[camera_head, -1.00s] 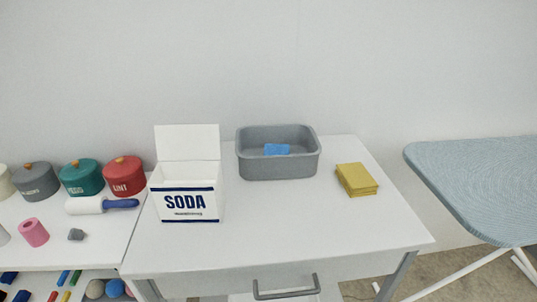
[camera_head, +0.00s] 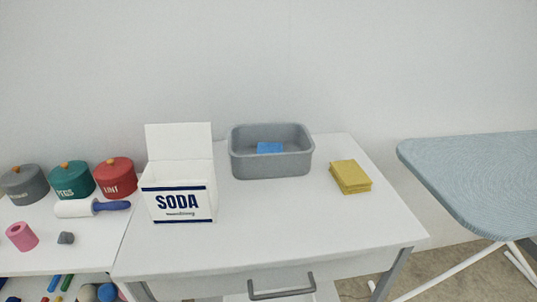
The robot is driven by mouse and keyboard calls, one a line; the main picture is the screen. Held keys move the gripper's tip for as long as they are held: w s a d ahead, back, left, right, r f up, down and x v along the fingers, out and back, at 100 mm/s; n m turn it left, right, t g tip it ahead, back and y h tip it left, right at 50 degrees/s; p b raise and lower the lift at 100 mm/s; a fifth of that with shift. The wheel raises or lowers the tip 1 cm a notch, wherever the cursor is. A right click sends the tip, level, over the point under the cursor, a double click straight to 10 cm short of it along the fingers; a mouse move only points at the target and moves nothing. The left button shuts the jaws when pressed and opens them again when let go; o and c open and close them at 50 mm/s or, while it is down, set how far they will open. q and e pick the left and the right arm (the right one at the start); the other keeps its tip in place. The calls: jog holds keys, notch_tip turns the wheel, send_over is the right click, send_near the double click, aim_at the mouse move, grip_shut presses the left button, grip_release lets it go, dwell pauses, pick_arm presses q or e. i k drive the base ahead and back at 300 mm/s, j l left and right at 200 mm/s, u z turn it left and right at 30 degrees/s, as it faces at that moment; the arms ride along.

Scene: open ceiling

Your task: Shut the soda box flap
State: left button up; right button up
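The soda box (camera_head: 180,203) stands upright on the left part of the white table. It is white with blue bands and the word SODA on its front. Its flap (camera_head: 179,141) stands up at the back edge, so the box top is open. The inside looks white, and its bottom is hidden by the front wall. Neither of my grippers is in the head view.
A grey basin (camera_head: 271,164) with a blue item (camera_head: 269,148) stands right of the box. Folded yellow cloths (camera_head: 350,177) lie further right. A side shelf at left holds lidded pots and a lint roller (camera_head: 92,207). The table's front is clear. An ironing board (camera_head: 480,178) stands right.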

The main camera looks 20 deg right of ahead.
aim_at(179, 141)
jog(key=k+l+u, duration=0.25)
jog(key=l+u, duration=0.15)
jog(key=k+l+u, duration=0.75)
jog(key=i+j, duration=0.05)
